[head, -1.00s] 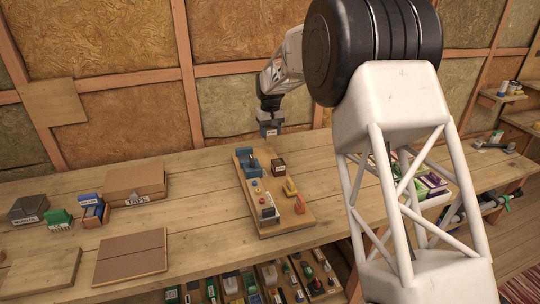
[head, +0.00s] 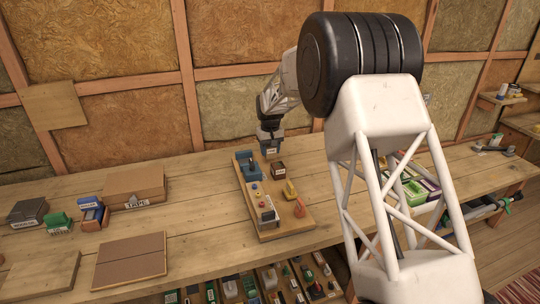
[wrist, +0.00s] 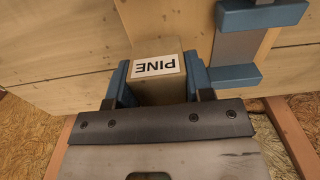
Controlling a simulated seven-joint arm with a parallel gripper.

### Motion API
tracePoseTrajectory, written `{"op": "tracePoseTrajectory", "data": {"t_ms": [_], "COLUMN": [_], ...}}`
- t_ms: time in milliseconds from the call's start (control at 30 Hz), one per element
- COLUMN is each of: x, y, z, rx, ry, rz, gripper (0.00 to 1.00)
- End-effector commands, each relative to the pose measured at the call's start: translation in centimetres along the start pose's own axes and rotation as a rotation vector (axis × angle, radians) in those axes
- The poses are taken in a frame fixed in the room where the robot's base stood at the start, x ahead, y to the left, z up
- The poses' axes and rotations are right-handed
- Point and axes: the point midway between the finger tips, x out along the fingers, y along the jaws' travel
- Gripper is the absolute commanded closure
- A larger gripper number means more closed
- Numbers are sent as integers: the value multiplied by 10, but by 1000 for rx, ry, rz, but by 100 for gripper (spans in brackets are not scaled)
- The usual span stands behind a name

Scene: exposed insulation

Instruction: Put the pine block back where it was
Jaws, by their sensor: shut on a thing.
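My gripper (wrist: 160,82) is shut on the pine block (wrist: 158,75), a tan block with a white PINE label that reads upside down in the wrist view. Its blue fingers press on both sides of the block. In the head view my gripper (head: 270,147) hangs at the far end of a wooden board (head: 268,232) that carries several small items. A blue fixture (head: 247,161) stands on that far end, just left of the gripper. A blue bracket-shaped piece (wrist: 255,78) shows right of the block in the wrist view. I cannot tell whether the block touches the surface.
A cardboard TAPE box (head: 134,186) and a brown panel (head: 130,258) lie to the left. The insulated wall (head: 240,108) is close behind.

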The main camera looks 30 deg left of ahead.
Motion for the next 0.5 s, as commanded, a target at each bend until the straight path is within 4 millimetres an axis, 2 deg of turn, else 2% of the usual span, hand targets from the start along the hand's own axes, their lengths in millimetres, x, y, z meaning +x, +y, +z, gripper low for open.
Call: {"op": "tracePoseTrajectory", "data": {"t_ms": [200, 500], "x": [22, 25], "y": [0, 0], "z": [0, 0], "rx": [0, 0], "ry": [-1, 1], "rz": [0, 0], "gripper": [76, 76]}}
